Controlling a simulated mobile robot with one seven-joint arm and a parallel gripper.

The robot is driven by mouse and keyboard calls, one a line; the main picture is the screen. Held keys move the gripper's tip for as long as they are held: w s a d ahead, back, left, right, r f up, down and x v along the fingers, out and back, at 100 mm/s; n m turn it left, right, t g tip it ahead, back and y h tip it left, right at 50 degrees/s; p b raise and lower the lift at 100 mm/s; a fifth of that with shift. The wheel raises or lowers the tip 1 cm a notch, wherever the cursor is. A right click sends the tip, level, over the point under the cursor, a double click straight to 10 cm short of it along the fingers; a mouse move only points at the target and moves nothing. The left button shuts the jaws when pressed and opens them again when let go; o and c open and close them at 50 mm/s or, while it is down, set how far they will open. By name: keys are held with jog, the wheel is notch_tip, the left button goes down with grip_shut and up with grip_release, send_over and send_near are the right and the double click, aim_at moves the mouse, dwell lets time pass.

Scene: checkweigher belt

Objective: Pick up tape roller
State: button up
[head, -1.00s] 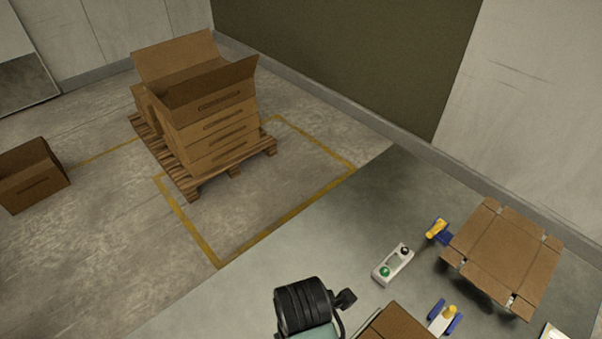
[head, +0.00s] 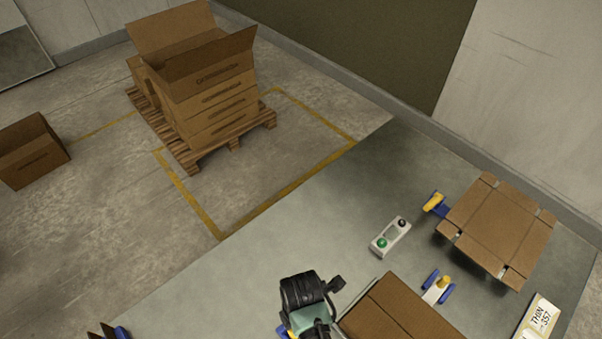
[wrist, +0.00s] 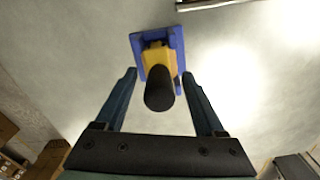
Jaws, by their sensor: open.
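The tape roller, a blue and yellow tool with a black handle, shows in the wrist view (wrist: 156,58). Its black handle points toward the camera, between my two fingers. My gripper (wrist: 159,74) is open, with one finger on each side of the tool; I cannot tell whether either finger touches it. In the head view my gripper is at the bottom centre over the table, its fingers hidden. A bit of blue and yellow (head: 284,331) shows beside it there.
A closed carton (head: 400,312) stands close right of my gripper. A small box with a green button (head: 390,236), blue and yellow pieces (head: 438,288) and a flat cardboard piece (head: 497,229) lie farther right. A label card (head: 538,320) is at lower right.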

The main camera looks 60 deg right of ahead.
jog(key=shift+c, duration=0.3)
grip_shut()
